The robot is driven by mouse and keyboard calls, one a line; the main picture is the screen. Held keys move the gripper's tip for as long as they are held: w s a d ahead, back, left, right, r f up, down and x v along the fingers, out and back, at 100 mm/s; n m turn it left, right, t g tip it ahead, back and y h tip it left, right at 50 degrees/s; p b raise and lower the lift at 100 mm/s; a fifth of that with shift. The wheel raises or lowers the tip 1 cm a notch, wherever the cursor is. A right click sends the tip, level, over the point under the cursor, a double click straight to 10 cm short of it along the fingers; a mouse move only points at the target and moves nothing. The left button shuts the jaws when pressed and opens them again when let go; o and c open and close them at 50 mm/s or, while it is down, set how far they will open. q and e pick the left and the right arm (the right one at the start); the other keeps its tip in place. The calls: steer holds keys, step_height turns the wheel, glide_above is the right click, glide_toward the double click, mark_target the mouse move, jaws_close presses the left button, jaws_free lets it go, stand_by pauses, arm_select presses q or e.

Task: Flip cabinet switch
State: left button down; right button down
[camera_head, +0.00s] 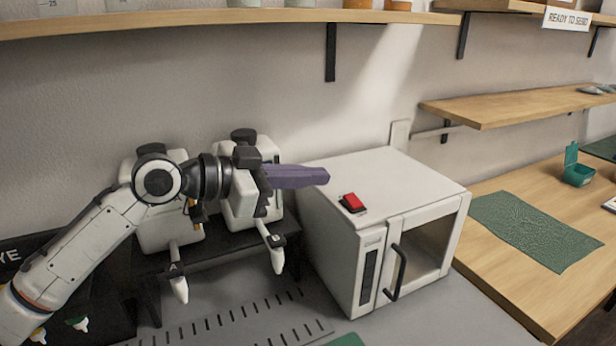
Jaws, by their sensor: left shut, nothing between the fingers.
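The white cabinet (400,178) stands on the grey bench at centre right, with a glazed door and a black handle on its front. A red switch (352,203) in a black frame sits on its top face near the left front edge. My left gripper (326,176) is shut and empty, its purple fingers pointing right. In the picture the fingertips lie over the cabinet's top left part, up and left of the switch; they look apart from it. The exact height above the cabinet cannot be told. My right gripper is out of view.
Two white dispensers (150,232) with nozzles stand on a black stand behind my left arm. A wooden shelf (230,18) runs overhead. At right, a wooden table holds a green mat (535,232) and a teal box (577,172). The bench front is mostly clear.

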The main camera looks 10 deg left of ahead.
arm_select(q)
steer(key=p, duration=0.1)
glide_above(338, 209)
steer(key=shift+s+d+f, duration=0.15)
steer(key=shift+d+f, duration=0.1)
steer(key=shift+f, duration=0.2)
steer(key=shift+s+d+f, duration=0.1)
steer(key=shift+d+f, duration=0.1)
steer(key=shift+f, duration=0.25)
steer(key=f, duration=0.2)
steer(key=shift+w+a+f, duration=0.15)
steer(key=shift+a+f, duration=0.15)
steer(key=shift+w+f, duration=0.1)
steer(key=shift+f, duration=0.5)
steer(key=shift+a, duration=0.1)
